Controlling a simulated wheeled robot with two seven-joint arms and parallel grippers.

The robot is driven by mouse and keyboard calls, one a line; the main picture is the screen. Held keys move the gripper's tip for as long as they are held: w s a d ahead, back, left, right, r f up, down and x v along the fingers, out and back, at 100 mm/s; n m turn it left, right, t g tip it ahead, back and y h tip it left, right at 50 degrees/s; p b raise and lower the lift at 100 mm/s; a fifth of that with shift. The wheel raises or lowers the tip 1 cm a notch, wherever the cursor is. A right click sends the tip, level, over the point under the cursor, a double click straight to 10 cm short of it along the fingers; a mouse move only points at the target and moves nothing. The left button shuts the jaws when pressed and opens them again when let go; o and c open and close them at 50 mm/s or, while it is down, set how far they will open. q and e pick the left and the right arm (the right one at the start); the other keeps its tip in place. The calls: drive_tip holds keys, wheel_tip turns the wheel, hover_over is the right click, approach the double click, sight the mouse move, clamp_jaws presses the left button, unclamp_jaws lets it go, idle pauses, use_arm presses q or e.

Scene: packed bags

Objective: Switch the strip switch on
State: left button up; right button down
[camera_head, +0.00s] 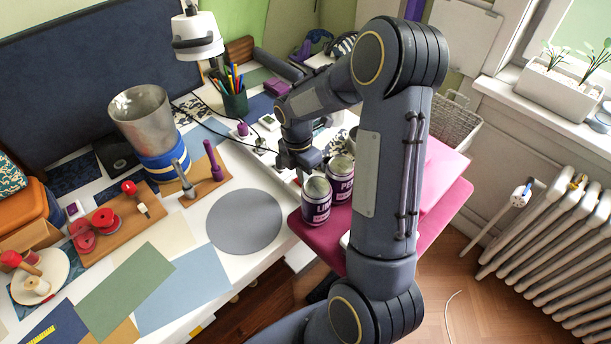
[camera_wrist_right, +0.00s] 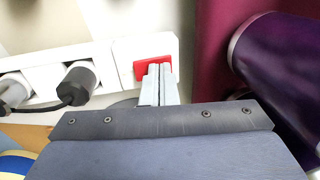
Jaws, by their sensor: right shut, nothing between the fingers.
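The power strip (camera_wrist_right: 104,58) is white and lies across the upper left of the right wrist view. Its red switch (camera_wrist_right: 141,70) is at the strip's right end. My right gripper (camera_wrist_right: 160,68) is shut and empty, its fingertips over the right part of the switch and hiding some of it. I cannot tell whether the tips touch the switch or which way it is tilted. In the head view my right gripper (camera_head: 299,168) points down at the table's right edge, and the switch cannot be made out there. My left gripper is not in view.
A dark plug (camera_wrist_right: 77,84) with a cable sits in the strip left of the switch. Two purple tins, one in front (camera_head: 316,205) and one behind (camera_head: 341,182), stand on a pink surface (camera_head: 452,205) close to my right gripper. A pen cup (camera_head: 235,103) stands farther back.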

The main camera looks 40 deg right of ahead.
drive_tip(key=shift+w, duration=0.25)
drive_tip(key=shift+r, duration=0.1)
drive_tip(key=shift+r, duration=0.35)
wheel_tip(320, 180, up, 7)
drive_tip(key=shift+w, duration=0.45)
